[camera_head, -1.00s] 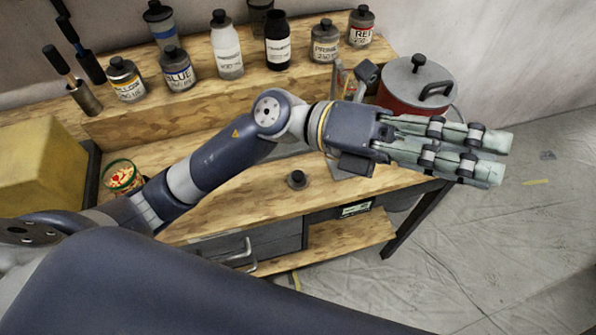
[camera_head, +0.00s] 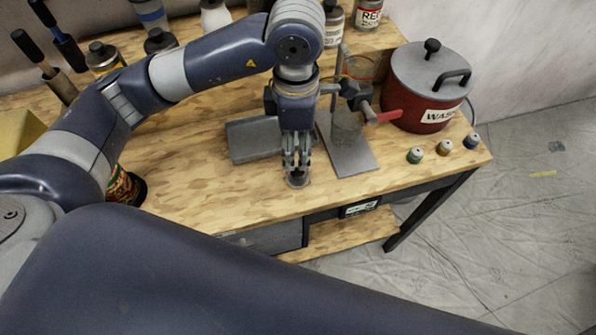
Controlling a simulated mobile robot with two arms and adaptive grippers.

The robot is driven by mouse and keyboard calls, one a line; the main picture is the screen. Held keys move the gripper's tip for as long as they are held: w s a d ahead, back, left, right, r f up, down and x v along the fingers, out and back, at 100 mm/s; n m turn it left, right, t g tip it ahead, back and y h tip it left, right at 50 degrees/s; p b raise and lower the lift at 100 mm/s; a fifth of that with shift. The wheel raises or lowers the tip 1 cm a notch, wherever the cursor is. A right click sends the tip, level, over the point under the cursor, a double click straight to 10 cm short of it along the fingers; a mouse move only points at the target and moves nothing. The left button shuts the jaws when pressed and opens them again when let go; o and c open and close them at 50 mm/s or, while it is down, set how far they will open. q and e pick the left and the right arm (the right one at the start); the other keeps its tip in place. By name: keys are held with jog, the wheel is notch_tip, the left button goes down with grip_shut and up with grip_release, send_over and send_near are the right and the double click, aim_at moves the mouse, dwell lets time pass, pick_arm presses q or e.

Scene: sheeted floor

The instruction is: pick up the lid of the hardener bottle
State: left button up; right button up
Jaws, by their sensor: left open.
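A small dark round lid (camera_head: 297,182) with a knob lies on the wooden bench top near its front edge. I cannot read any label on it. My left gripper (camera_head: 297,172) points straight down over the lid, with its fingertips at the knob. It is open, and I cannot tell whether the fingers touch the lid. The fingers partly hide the lid. No bottle with a readable hardener label shows, and my left arm covers part of the back shelf. My right gripper is not in view.
A grey tray (camera_head: 252,141) lies left of the gripper. A stand with a grey base plate (camera_head: 352,157) and a red-handled clamp is close on the right. A red pot (camera_head: 422,110) and small capped jars (camera_head: 415,156) stand further right. The front strip of the bench is clear.

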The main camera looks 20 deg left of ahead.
aim_at(298, 172)
pick_arm(q)
notch_tip(298, 172, down, 4)
jog(key=shift+p, duration=0.35)
jog(key=shift+s+f, duration=0.1)
jog(key=shift+f, duration=0.15)
jog(key=f+p, duration=0.2)
jog(key=f, duration=0.2)
jog(key=shift+d+f, duration=0.1)
jog(key=shift+d, duration=0.1)
jog(key=shift+f, duration=0.2)
jog(key=c, duration=0.9)
